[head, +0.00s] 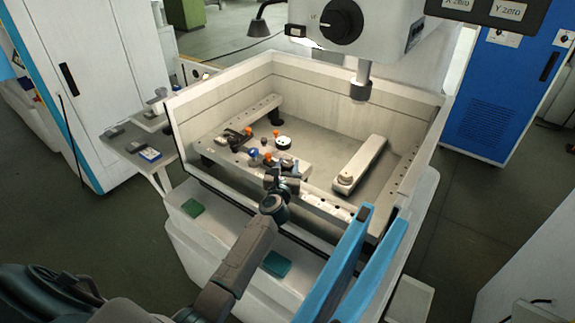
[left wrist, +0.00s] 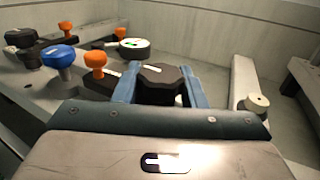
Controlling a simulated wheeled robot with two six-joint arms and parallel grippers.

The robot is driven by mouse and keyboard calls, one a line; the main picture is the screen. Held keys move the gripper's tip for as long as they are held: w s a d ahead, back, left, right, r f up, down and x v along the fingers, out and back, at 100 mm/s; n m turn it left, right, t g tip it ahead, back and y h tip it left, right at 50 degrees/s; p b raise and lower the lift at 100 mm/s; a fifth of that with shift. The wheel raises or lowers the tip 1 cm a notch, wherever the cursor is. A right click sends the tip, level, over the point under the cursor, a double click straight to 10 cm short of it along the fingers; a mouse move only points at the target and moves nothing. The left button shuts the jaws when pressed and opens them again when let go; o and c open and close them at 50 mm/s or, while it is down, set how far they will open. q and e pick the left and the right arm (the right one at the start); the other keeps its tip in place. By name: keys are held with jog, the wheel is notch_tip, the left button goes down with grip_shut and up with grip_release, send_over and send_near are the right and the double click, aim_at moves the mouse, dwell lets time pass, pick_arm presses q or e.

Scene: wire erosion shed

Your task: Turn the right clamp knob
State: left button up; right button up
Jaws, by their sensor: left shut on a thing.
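The right clamp knob (left wrist: 162,80) is a dark, many-sided knob with a pale mark on top. It sits between the two blue fingers of my left gripper (left wrist: 159,72), which is shut on it. In the head view my left gripper (head: 288,173) is at the front of the work rail inside the tank and largely hides the knob. An orange knob (left wrist: 95,64) stands just left of the gripped knob. A blue knob (left wrist: 60,57) and another dark knob (left wrist: 20,38) are farther left.
A white round part (head: 284,142) lies behind the clamps. A pale bar with a round knob (head: 345,178) lies to the right. The tank walls (head: 290,68) enclose the work area, and a machine head with a nozzle (head: 361,88) hangs above the right. The tank floor between is clear.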

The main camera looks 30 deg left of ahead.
pick_arm(q)
jog(key=m+h+p, duration=0.1)
jog(key=h, duration=0.1)
jog(key=m+h+p, duration=0.1)
jog(key=h+p, duration=0.1)
jog(key=shift+r+m+t, duration=0.2)
jog(key=shift+m+t, duration=0.2)
jog(key=shift+m+h, duration=0.5)
jog(key=shift+h, duration=0.3)
jog(key=shift+f+m+h, duration=0.15)
jog(key=shift+m+h, duration=0.35)
jog(key=shift+h, duration=0.2)
jog(key=h, duration=0.1)
jog(key=m+h+b, duration=0.1)
jog(key=shift+f+m+g+h, duration=0.2)
jog(key=shift+m+g+h, duration=0.1)
jog(key=shift+h, duration=0.1)
jog(key=m+g+h+b, duration=0.2)
jog(key=m+h+b, duration=0.1)
jog(key=h+b, duration=0.1)
jog(key=shift+d+h, duration=0.1)
jog(key=shift+h, duration=0.2)
jog(key=shift+r+m+g+h+b, duration=0.2)
jog(key=shift+m+g+h+b, duration=0.2)
jog(key=shift+m+h+b, duration=0.25)
